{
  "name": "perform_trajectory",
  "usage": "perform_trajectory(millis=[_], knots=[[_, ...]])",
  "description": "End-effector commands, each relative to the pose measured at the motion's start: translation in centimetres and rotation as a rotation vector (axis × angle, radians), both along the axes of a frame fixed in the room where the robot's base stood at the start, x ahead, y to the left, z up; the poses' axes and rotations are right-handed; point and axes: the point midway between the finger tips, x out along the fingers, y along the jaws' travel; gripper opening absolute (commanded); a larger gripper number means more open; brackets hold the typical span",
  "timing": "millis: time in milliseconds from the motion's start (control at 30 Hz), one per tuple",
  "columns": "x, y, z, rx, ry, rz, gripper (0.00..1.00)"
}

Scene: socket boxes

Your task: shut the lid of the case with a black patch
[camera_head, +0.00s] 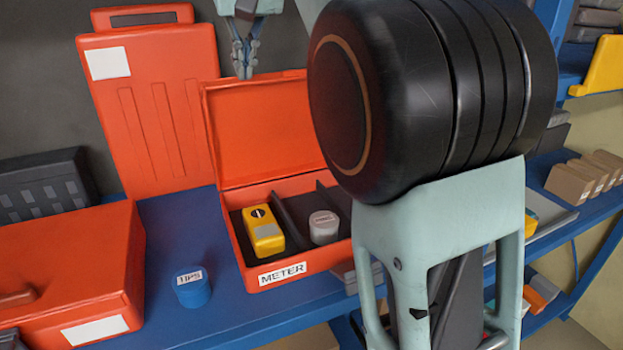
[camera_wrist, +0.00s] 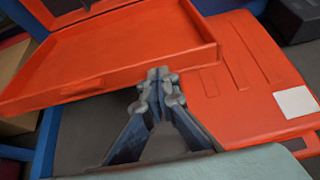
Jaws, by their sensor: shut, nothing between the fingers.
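An orange-red case (camera_head: 316,262) marked METER stands open on the blue bench, its lid (camera_head: 262,135) raised and leaning back. A yellow meter (camera_head: 263,230) and a grey round piece (camera_head: 324,227) sit in its compartments. I see no black patch on it; part of the case is hidden behind my arm. My gripper (camera_head: 243,76) is shut and empty at the lid's top edge. In the wrist view, the fingertips (camera_wrist: 157,75) are close to the rim of the lid (camera_wrist: 120,55); I cannot tell whether they touch.
A closed orange case (camera_head: 150,110) with a white patch stands upright behind, left of the lid. Another orange case (camera_head: 70,270) lies at the left front. A blue round container (camera_head: 192,289) labelled UPS stands between it and the open case. A dark case (camera_head: 45,185) lies behind.

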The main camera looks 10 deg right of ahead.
Motion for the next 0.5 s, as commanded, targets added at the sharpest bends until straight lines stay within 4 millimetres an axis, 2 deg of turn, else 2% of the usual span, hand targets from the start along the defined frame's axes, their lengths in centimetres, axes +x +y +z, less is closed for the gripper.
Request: perform_trajectory(millis=[33,500], knots=[[-0.24,0.06,-2.23,-0.010,0.044,0.000,0.00],[-0.55,-0.05,-1.96,-0.011,0.045,-0.001,0.00]])
